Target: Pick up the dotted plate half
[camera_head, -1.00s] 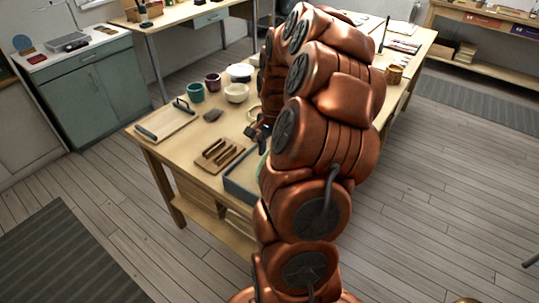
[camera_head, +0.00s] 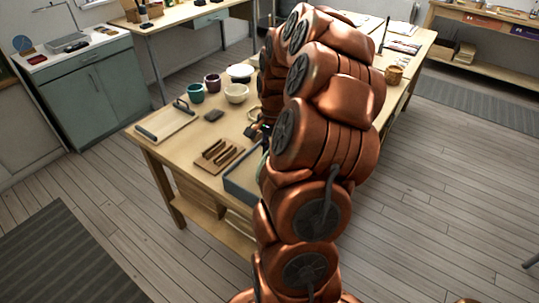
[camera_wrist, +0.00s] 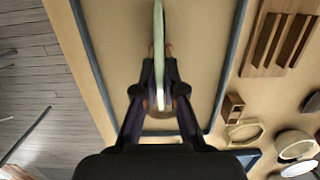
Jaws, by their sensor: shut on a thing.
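My gripper (camera_wrist: 160,88) is shut on the plate half (camera_wrist: 158,35), which shows edge-on in the wrist view as a thin, pale green strip standing upright between the fingers. Its dots cannot be made out from this angle. Behind it lies a shallow tray with a blue-grey rim (camera_wrist: 91,50) and a tan floor. Whether the plate half touches the tray floor cannot be told. In the head view my copper arm hides most of the gripper and part of the tray (camera_head: 238,188).
A wooden slotted rack (camera_head: 219,156) stands beside the tray. A board with a dark handle (camera_head: 167,122), a teal cup (camera_head: 196,93), a dark red cup (camera_head: 212,83) and a cream bowl (camera_head: 236,93) stand farther left and back on the table.

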